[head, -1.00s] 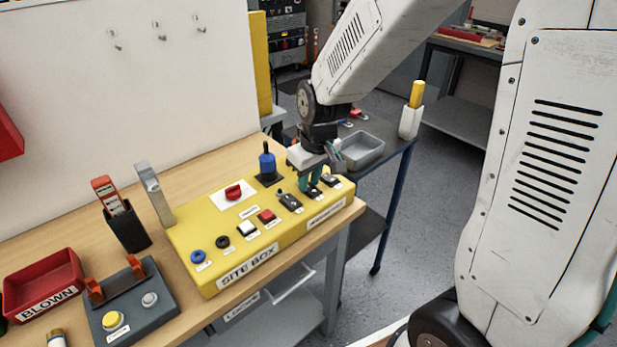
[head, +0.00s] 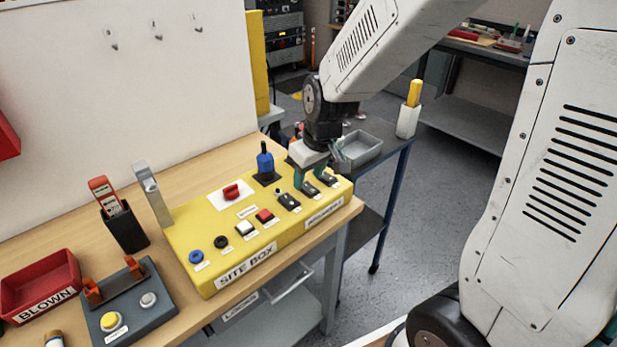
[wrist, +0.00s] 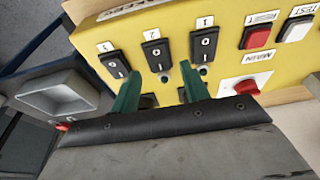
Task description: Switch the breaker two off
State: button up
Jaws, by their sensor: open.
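The yellow site box (head: 190,262) stands on the bench with three black breaker switches along its right part. In the wrist view, breaker two (wrist: 156,52) sits between breaker one (wrist: 205,43) on the right and breaker three (wrist: 113,62) on the left. My gripper (wrist: 160,80) is open, its two green fingers apart with nothing between them. The fingertips lie just below breaker two in that picture, one toward each side. In the head view, my gripper (head: 309,178) is over the breakers at the box's right end. I cannot tell for sure which way the rockers are tipped.
A grey tray (head: 360,150) is on the cart behind. The red BLOWN bin (head: 40,285) is at left.

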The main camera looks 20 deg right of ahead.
aim_at(314, 192)
jog(key=v, duration=0.6)
jog(key=shift+r, duration=0.15)
jog(key=s+d+r+m, duration=0.1)
jog(key=s+r, duration=0.1)
jog(key=s, duration=0.5)
jog(key=s+d+r+m+g, duration=0.1)
jog(key=s+r, duration=0.2)
jog(key=s, duration=0.4)
jog(key=s+d+r+m+h, duration=0.1)
jog(key=s+r, duration=0.1)
jog(key=s, duration=0.6)
jog(key=shift+r+m, duration=0.3)
dwell(0.8)
